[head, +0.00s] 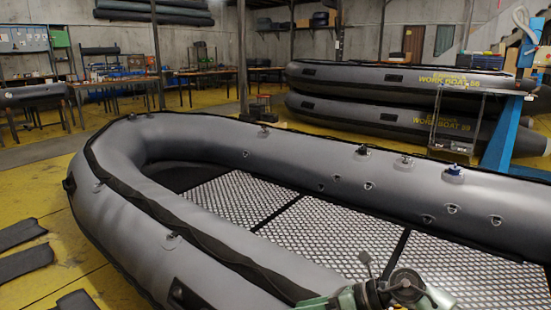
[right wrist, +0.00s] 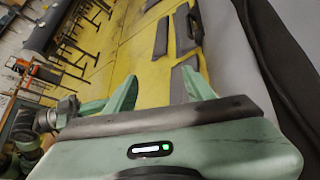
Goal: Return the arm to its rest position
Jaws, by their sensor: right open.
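My right gripper (right wrist: 160,82) shows in the right wrist view with its two green fingers spread apart and nothing between them. The yellow floor shows beyond the fingers. The grey side of an inflatable boat (right wrist: 226,50) is close on the right of that view. In the head view, part of a green arm of mine enters at the bottom, in front of the near side of the large grey inflatable boat (head: 210,142). No fingertips can be made out there. My left gripper is not in view.
Dark flat pieces (head: 22,265) lie on the yellow floor (head: 85,270) left of the boat. Stacked boats (head: 390,118) and a blue stand (head: 505,125) are at the back right. Workbenches (head: 205,75) line the back. The boat's mesh floor (head: 330,235) is bare.

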